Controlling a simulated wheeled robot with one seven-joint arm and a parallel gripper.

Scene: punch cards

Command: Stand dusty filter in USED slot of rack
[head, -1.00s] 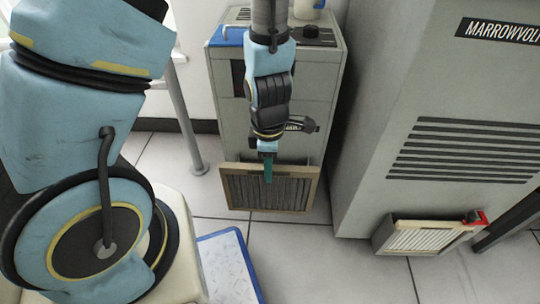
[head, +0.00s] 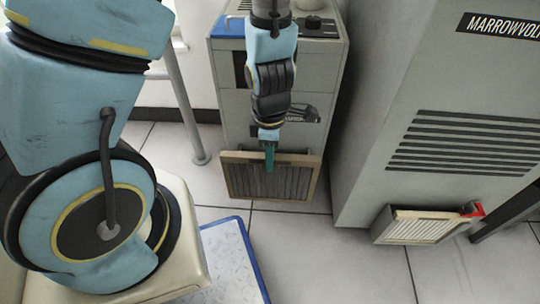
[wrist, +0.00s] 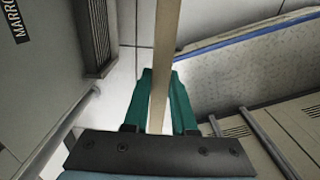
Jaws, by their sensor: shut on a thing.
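The dusty filter (head: 272,181), a flat panel with a tan frame and dark grey pleats, hangs roughly upright in front of the small grey cabinet (head: 235,125). My gripper (head: 269,158), with green fingers, is shut on the middle of its top edge. In the wrist view the filter (wrist: 161,70) shows edge-on as a tan strip between the green fingers (wrist: 159,100). In the head view I cannot tell how far the filter is from the cabinet front. I cannot make out a rack or a USED label.
A large grey cabinet (head: 390,110) with a black vent stands at right. A cleaner, pale filter (head: 425,230) with a red part (head: 471,210) sits low at its front. A blue-edged pale panel (head: 229,255) lies lower left of centre. Tiled floor (head: 330,260) between is clear.

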